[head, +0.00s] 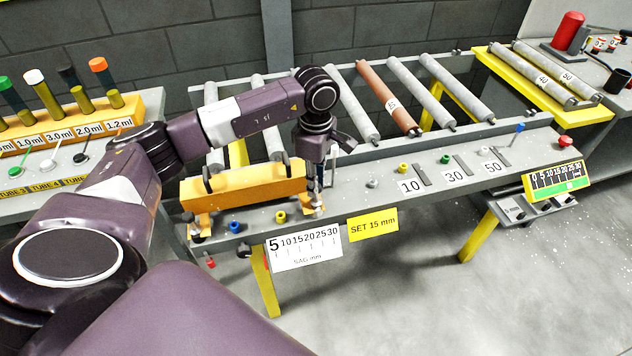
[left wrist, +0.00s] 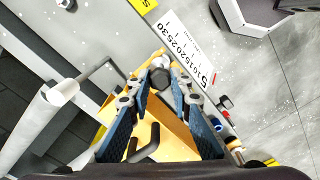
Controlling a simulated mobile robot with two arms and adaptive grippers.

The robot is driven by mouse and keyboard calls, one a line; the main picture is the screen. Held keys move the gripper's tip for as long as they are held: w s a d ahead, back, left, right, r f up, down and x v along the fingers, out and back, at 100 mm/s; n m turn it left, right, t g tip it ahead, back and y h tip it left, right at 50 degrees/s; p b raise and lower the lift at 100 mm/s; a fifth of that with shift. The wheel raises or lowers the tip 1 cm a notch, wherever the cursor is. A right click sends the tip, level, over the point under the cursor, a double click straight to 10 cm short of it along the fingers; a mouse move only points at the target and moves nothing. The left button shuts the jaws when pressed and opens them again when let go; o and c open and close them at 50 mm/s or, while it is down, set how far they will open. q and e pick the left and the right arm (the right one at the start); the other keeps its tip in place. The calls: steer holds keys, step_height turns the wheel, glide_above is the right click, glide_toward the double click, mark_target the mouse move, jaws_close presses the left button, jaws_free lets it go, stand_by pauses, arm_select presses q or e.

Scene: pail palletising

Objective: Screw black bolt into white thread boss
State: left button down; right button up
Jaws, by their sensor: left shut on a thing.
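My left gripper (head: 318,208) reaches down at the right end of a yellow-orange beam (head: 245,187) on the front rail of a roller conveyor. In the left wrist view, its two blue-padded fingers (left wrist: 160,84) close on a small grey hex-shaped piece (left wrist: 160,74). I cannot tell whether this piece is the black bolt. The yellow beam (left wrist: 175,135) lies beneath the fingers there, with a black handle (left wrist: 146,146) on it. I cannot clearly make out the white thread boss; the fingers cover that spot in the head view. My right gripper is not in view.
A white scale card (head: 303,247) and a yellow SET 15 mm sign (head: 373,227) hang on the front rail. Coloured knobs, such as a yellow one (head: 280,216) and a blue one (head: 234,227), line it. A tube rack (head: 128,104) stands left. The floor in front is mostly clear.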

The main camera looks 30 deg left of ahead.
arm_select(q)
steer(key=shift+f, duration=0.2)
steer(key=c, duration=1.7)
jaws_free()
steer(key=shift+o, duration=0.2)
step_height(320, 180, up, 12)
steer(key=shift+c, duration=0.5)
